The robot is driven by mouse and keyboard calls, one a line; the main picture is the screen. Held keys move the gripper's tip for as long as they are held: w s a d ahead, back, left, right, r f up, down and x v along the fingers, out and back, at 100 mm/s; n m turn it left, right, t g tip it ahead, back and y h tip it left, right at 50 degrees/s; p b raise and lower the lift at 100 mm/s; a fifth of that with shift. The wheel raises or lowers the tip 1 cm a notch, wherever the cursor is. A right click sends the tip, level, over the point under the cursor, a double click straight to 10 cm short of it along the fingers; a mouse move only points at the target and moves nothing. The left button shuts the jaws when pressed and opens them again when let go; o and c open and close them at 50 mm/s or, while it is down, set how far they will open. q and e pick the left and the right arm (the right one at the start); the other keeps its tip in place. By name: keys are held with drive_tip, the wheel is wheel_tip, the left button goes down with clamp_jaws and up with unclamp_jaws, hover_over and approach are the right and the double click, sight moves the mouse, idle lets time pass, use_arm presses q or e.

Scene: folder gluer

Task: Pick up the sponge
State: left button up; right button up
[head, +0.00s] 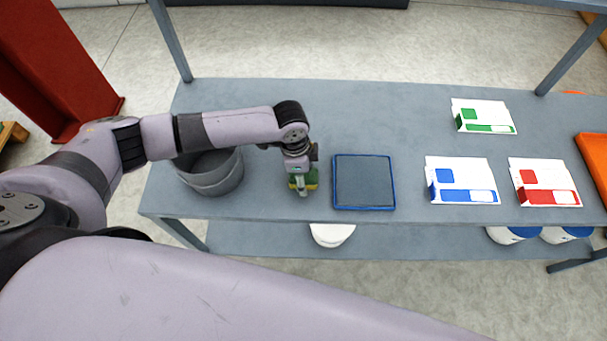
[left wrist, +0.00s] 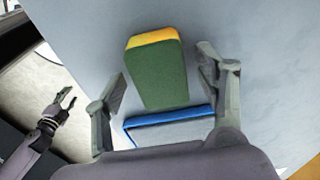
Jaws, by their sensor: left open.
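The sponge (left wrist: 158,75), green with a yellow end, lies on the grey shelf top. In the left wrist view it sits between the two parted fingers of my left gripper (left wrist: 163,66), with a gap on each side. In the head view my left gripper (head: 302,186) points down over the sponge (head: 312,178) and hides much of it. My left gripper is open and holds nothing. My right gripper (left wrist: 66,101) shows small at the left of the left wrist view, its fingers apart and empty.
A grey bucket (head: 215,182) stands left of the sponge. A blue-rimmed tray (head: 363,209) lies close on its right. White boxes with blue (head: 462,180), red (head: 543,182) and green (head: 484,116) marks lie further right. The shelf behind the sponge is clear.

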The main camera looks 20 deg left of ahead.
use_arm(q)
drive_tip(key=shift+f, duration=0.2)
drive_tip(key=shift+c, duration=0.6)
drive_tip(key=c, duration=0.7)
drive_tip(key=shift+r, duration=0.1)
wheel_tip(320, 180, up, 20)
drive_tip(key=b, duration=0.2)
drive_tip(key=shift+b, duration=0.35)
drive_tip(key=shift+o, duration=0.7)
